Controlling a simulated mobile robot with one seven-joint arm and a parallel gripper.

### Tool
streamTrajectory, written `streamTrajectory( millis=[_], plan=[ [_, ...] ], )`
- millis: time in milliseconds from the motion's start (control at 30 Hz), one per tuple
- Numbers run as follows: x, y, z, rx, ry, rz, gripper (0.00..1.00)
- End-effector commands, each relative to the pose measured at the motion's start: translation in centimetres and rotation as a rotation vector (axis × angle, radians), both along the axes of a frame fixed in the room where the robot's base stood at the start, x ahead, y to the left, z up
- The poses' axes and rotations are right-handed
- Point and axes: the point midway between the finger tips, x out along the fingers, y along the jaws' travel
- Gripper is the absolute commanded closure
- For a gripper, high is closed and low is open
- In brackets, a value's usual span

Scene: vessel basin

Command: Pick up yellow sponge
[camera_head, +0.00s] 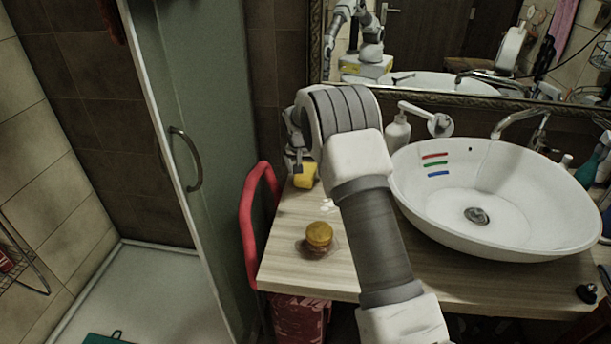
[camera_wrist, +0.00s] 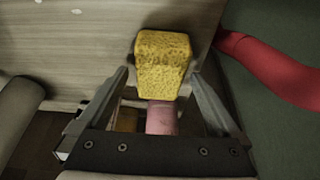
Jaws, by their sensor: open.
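The yellow sponge (camera_wrist: 162,62) lies near the edge of the wooden counter in the wrist view, in line with the gap between my fingers. It also shows in the head view (camera_head: 305,175), partly hidden behind my arm. My gripper (camera_wrist: 160,90) is open, with one finger on each side of the sponge's near end. I cannot tell whether a finger touches it. In the head view my gripper (camera_head: 297,160) is mostly hidden by my wrist, right above the sponge.
A round yellow-brown jar (camera_head: 319,235) stands on the wooden counter (camera_head: 290,268). A red rail (camera_head: 247,225) runs along the counter's left edge, next to the glass shower door (camera_head: 205,120). A white basin (camera_head: 490,200) and a soap dispenser (camera_head: 397,133) are at the right.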

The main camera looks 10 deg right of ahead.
Motion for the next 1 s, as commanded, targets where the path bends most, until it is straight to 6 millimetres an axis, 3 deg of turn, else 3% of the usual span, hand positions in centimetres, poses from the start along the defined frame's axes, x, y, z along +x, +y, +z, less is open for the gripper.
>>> streamTrajectory(
  millis=[133,867,1000],
  plan=[
    [0.32,-0.15,-0.82,0.000,0.000,0.000,0.00],
    [0.30,-0.12,-1.32,0.000,0.000,0.000,0.00],
    [0.30,-0.11,-1.26,0.000,0.000,0.000,0.22]
  ],
)
